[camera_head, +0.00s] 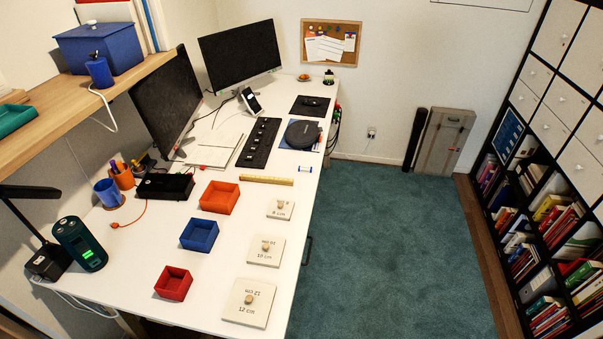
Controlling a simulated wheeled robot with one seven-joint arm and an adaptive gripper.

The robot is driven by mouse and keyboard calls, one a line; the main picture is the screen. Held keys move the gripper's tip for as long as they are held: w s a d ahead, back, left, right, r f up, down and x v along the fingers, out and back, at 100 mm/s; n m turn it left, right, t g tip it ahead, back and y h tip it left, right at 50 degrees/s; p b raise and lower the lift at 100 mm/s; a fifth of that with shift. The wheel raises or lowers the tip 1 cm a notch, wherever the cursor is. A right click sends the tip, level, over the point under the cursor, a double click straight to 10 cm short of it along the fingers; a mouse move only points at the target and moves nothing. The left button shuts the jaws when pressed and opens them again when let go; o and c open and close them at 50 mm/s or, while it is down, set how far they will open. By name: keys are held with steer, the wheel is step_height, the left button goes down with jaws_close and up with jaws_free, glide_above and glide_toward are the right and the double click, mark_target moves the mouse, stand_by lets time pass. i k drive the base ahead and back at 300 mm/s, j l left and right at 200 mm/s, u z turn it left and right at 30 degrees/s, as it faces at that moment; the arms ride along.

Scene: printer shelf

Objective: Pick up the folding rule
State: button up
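The folding rule (266,180) appears to be the thin yellow-tan strip lying flat on the white desk, roughly crosswise. It lies to the right of the orange-red open box (219,197) and above the small wooden board marked 8 cm (281,208). Nothing covers it. My gripper is not in view, so its state and its distance from the rule do not show.
On the white desk (215,275) stand a blue box (199,234), a red box (173,283) and larger knobbed boards (265,251) (247,303). A dark keyboard (259,143) lies beyond the rule. Monitors (241,55) stand behind. The teal carpet (400,250) right of the desk is clear.

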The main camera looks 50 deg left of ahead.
mark_target(241, 179)
steer(key=i+u, duration=0.35)
steer(key=i, duration=0.25)
steer(key=i+l+u, duration=0.25)
steer(key=i+u, duration=0.15)
steer(key=i, duration=0.15)
steer(key=i+j+u, duration=0.15)
steer(key=i+u, duration=0.55)
steer(key=u, duration=0.2)
steer(key=i+l+u, duration=0.1)
steer(key=i+u, duration=0.35)
steer(key=i+l+u, duration=0.25)
steer(key=u, duration=0.2)
steer(key=i+j+u, duration=0.1)
steer(key=i+u, duration=0.15)
steer(key=u, duration=0.15)
steer(key=i+u, duration=0.3)
steer(key=u, duration=0.15)
steer(key=i+u, duration=0.25)
steer(key=u, duration=0.15)
